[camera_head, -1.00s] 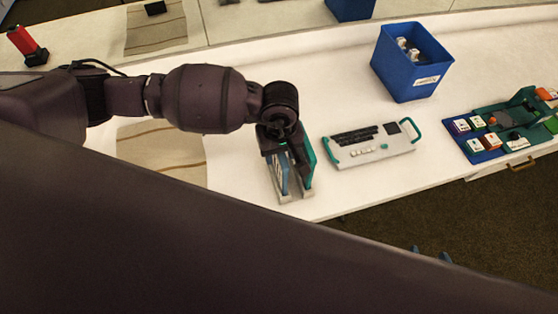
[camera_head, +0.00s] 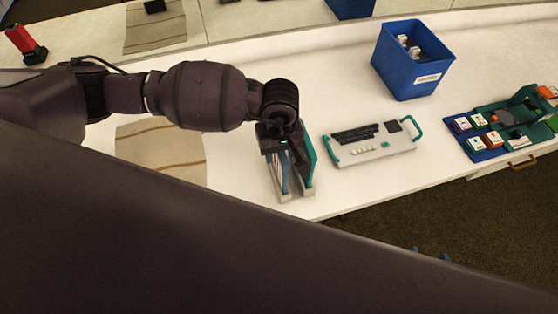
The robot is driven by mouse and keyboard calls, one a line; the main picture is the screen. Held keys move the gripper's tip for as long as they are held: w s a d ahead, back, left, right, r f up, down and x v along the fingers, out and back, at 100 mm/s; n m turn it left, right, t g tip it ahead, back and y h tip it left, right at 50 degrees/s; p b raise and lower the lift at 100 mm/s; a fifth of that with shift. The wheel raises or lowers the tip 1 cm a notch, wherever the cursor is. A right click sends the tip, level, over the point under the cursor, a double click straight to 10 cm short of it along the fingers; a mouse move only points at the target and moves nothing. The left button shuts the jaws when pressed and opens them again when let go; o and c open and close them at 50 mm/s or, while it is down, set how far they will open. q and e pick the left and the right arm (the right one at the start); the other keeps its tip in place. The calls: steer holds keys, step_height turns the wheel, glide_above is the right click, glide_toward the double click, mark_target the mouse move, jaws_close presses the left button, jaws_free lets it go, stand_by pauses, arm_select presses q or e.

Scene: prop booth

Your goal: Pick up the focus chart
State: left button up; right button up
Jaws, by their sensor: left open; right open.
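A small stand (camera_head: 283,197) with upright slots sits near the table's front edge. It holds a thin blue-grey panel (camera_head: 284,178) and a teal-edged panel (camera_head: 307,152), both upright. I cannot tell which panel is the focus chart, as no printed face shows. My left gripper (camera_head: 280,152) points down right over the stand, at the tops of the panels. It is open; its fingers are partly hidden, and I cannot tell whether they touch a panel. My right gripper is not in view.
A white control panel (camera_head: 372,153) with teal handles lies right of the stand. Behind it is a blue bin (camera_head: 411,75) with items inside. Colored boxes in trays (camera_head: 481,155) are at far right. A striped mat (camera_head: 160,150) lies left. My dark arm link covers the foreground.

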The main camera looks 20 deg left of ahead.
arm_select(q)
steer(key=shift+f, duration=0.1)
stand_by(0.4)
jaws_close()
